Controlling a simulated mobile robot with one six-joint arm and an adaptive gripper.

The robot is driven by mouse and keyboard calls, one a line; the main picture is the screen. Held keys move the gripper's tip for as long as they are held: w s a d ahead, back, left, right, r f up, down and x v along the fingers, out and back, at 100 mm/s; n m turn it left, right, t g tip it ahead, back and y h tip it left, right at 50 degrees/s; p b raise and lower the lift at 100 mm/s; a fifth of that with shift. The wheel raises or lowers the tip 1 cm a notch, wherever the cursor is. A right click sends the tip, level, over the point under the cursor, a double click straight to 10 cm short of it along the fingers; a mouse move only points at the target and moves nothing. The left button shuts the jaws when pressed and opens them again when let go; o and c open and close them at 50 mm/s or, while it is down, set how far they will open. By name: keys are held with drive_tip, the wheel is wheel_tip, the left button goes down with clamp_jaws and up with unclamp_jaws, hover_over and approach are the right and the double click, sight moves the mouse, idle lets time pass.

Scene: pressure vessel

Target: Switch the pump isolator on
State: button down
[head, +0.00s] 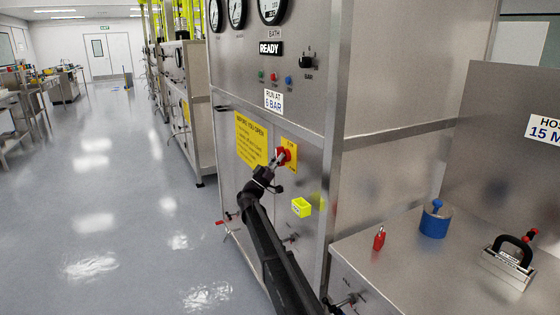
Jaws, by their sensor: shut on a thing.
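The pump isolator (286,153) is a red rotary handle on a small yellow plate (293,143) on the front of the steel cabinet. My gripper (277,160) reaches up to it from below and is shut on the red handle. The fingers cover part of the handle, so its exact angle cannot be told.
A yellow notice (250,137) is left of the isolator. A yellow-green box (301,207) sticks out below it. Gauges and a READY sign (270,48) are above. A red padlock (379,238), blue pot (436,223) and black-handled block (511,264) stand on the right bench.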

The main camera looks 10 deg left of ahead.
drive_tip(key=m+g, duration=0.1)
drive_tip(key=m+g+h, duration=0.1)
drive_tip(key=shift+w+a+m+h, duration=0.15)
drive_tip(key=shift+m+h, duration=0.15)
drive_tip(key=shift+m+g, duration=0.3)
drive_tip(key=c, duration=0.6)
unclamp_jaws()
drive_tip(key=shift+o, duration=0.2)
drive_tip(key=shift+f, duration=0.1)
